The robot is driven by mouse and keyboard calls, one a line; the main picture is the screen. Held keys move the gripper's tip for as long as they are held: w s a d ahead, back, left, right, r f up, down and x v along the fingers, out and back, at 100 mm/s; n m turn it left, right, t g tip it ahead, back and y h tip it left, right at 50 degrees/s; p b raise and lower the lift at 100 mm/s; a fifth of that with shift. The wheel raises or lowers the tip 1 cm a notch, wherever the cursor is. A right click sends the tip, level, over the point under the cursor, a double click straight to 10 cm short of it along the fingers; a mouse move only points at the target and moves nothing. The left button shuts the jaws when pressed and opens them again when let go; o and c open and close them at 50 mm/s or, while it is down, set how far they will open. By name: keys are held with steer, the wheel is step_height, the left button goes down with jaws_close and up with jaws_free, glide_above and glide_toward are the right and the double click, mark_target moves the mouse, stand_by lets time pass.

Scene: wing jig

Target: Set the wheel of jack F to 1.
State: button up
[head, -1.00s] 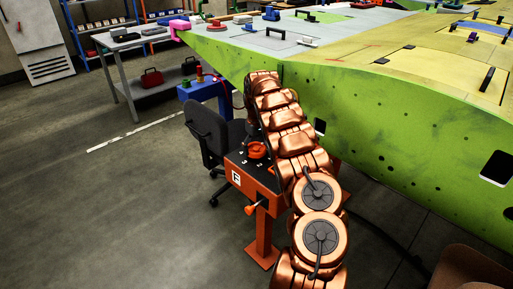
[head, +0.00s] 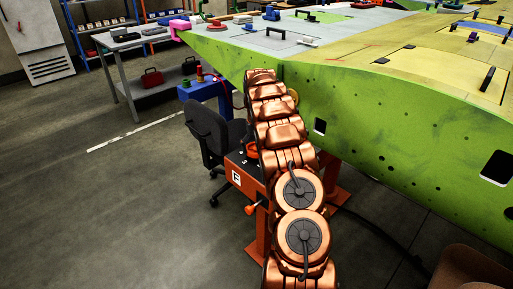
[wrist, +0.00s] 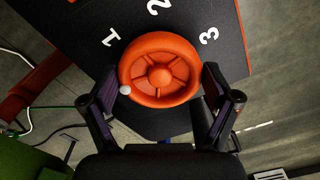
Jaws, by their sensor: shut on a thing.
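Jack F is an orange stand (head: 243,182) with a black top and an "F" plate, left of the green wing in the head view. Its orange wheel (head: 252,151) is mostly hidden there behind my arm. In the wrist view the spoked wheel (wrist: 161,70) sits on the black plate (wrist: 85,30), with white numerals 1 (wrist: 111,37), 2 (wrist: 158,6) and 3 (wrist: 209,35) around its far side. A white dot (wrist: 125,89) on its rim is at the lower left, below the 1. My gripper (wrist: 160,85) is shut on the wheel, one finger on each side.
The green wing (head: 400,130) stands close to the right of my arm. A dark office chair (head: 210,130) stands just behind jack F. A blue stand (head: 210,90) and a grey table (head: 110,45) are farther back. The floor at left is open.

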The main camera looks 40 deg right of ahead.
steer(key=m, duration=0.4)
steer(key=shift+w+a, duration=0.1)
steer(key=shift+m, duration=2)
steer(key=o, duration=0.9)
steer(key=shift+r, duration=0.15)
step_height(320, 180, up, 12)
